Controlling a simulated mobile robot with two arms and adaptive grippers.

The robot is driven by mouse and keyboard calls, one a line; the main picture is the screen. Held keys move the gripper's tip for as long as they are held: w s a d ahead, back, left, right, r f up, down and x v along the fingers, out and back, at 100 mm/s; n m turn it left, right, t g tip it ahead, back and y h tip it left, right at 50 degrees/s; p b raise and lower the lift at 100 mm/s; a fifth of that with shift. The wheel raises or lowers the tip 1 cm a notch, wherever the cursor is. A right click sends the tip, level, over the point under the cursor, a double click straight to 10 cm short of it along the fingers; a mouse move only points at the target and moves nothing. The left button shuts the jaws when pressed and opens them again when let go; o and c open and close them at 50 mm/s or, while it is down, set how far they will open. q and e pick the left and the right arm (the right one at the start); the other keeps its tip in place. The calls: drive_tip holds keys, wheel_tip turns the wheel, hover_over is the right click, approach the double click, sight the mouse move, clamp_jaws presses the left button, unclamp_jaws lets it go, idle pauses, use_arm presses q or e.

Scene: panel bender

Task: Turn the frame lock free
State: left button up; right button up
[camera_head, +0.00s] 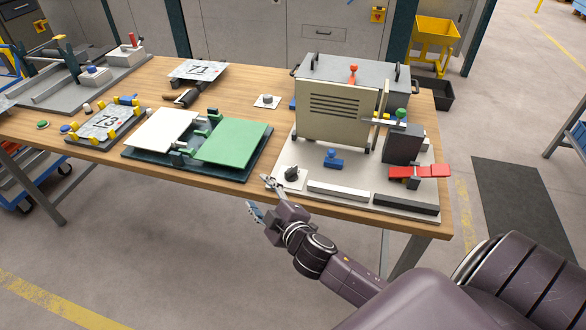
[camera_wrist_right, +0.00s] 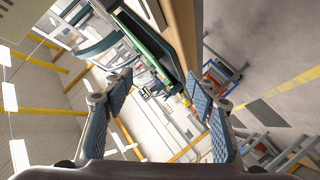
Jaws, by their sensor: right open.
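A black knob (camera_head: 291,172) sits on a small pale plate at the front left corner of the grey base plate (camera_head: 345,198); I cannot tell for sure that it is the frame lock. A beige slotted panel (camera_head: 338,113) stands upright on the base plate. A red lever (camera_head: 420,172) lies across a dark post at the right. My right gripper (camera_head: 260,196) is open and empty, just left of the knob, at the table's front edge and apart from the knob. In the right wrist view its two fingers (camera_wrist_right: 157,98) are spread with nothing between them. My left gripper is not in view.
A blue clamp (camera_head: 333,159) and two bars lie near the base plate's front. A dark fixture with a white and a green panel (camera_head: 231,142) stands to the left. A grey lidded case (camera_head: 345,72) is behind. Bare wood shows between the fixture and base plate.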

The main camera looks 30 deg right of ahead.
drive_tip(key=w+a+r+n+t+y, duration=0.1)
drive_tip(key=w+a+r+n+y, duration=0.1)
drive_tip(key=a+r+n+y, duration=0.5)
drive_tip(key=w+a+r+n+y, duration=0.2)
drive_tip(key=a+r+n+y, duration=0.25)
drive_tip(key=r+n, duration=0.5)
drive_tip(key=n+g+h, duration=1)
drive_tip(key=n+g, duration=0.2)
drive_tip(key=n, duration=0.1)
approach(292, 169)
drive_tip(key=f, duration=0.2)
drive_tip(key=shift+t, duration=0.3)
drive_tip(key=p+x, duration=0.1)
drive_tip(key=x, duration=0.6)
drive_tip(key=shift+w+f+p, duration=0.15)
drive_tip(key=shift+w+p, duration=0.15)
drive_tip(key=shift+p, duration=0.1)
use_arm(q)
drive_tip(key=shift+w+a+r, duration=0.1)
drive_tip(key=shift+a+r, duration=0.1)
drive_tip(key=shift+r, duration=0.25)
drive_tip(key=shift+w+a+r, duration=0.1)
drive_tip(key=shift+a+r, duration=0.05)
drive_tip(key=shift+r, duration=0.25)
use_arm(e)
drive_tip(key=shift+c, duration=0.2)
